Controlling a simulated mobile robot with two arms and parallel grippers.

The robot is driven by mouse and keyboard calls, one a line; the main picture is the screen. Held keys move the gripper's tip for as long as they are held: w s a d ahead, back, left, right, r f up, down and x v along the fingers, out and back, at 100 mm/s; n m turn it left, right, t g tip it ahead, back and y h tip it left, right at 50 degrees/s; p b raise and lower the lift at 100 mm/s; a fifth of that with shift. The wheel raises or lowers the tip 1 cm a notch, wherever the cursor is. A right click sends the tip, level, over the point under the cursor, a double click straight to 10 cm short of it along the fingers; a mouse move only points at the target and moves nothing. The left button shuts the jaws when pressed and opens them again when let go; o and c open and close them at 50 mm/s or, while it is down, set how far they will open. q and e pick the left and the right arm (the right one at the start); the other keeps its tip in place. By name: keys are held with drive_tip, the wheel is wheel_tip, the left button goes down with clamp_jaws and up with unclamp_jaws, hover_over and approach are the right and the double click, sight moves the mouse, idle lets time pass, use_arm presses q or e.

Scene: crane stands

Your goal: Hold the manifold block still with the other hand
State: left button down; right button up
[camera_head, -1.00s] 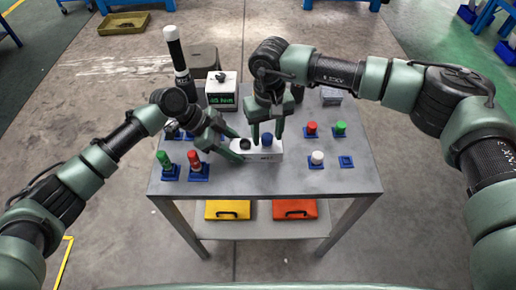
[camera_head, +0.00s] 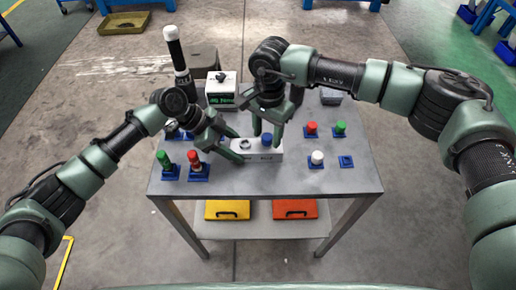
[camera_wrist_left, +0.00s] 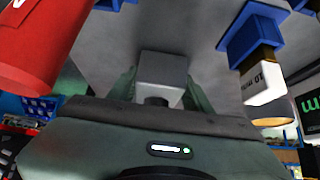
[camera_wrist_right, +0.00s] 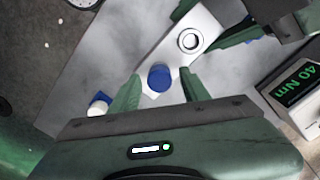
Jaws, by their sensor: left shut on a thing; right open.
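The manifold block (camera_head: 266,156) is a light grey bar on the table, with a blue cap (camera_head: 267,139) at its right part and an open round port (camera_head: 245,144) at its left part. My left gripper (camera_head: 238,150) is shut on the block's left end, one finger on each side; the left wrist view shows the block (camera_wrist_left: 162,70) between the fingers. My right gripper (camera_head: 267,135) is open, fingers pointing down either side of the blue cap. In the right wrist view the cap (camera_wrist_right: 159,77) lies between the spread fingers, with no clear contact.
Red and green pieces stand on blue bases, left (camera_head: 195,160) and right (camera_head: 311,128) of the block. A torque display box (camera_head: 221,88) and a tall black tool (camera_head: 178,58) stand behind.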

drive_tip(key=m, duration=1)
clamp_jaws()
drive_tip(key=shift+r, duration=0.1)
idle(0.5)
drive_tip(key=n, duration=0.4)
drive_tip(key=shift+n, duration=0.4)
